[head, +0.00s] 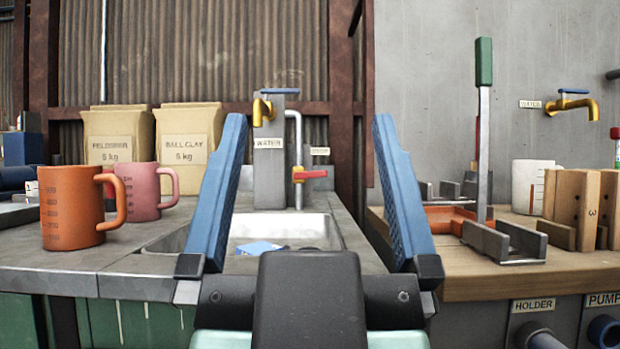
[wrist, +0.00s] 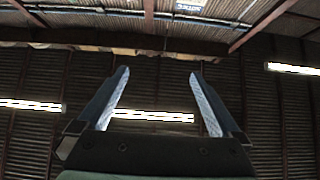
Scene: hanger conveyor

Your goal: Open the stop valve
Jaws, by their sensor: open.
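A small valve with a red lever handle (head: 312,173) sits on a grey vertical pipe (head: 299,135) behind the sink. The lever lies level, crosswise to the pipe and pointing right. A small label beside it is too small to read. My gripper (head: 309,118) is open and empty, its blue fingers spread wide and pointing up. In the head view the valve shows between the fingers, well beyond them. In the wrist view my gripper (wrist: 158,73) has only roof and wall between its fingers; the valve is not seen there.
A brass tap (head: 263,110) with a blue handle stands over the sink (head: 330,228). An orange mug (head: 72,208) and a pink mug (head: 146,190) stand left. A wooden bench (head: 470,285) at right bears a green-handled lever (head: 484,62). Another tap (head: 572,103) is on the wall.

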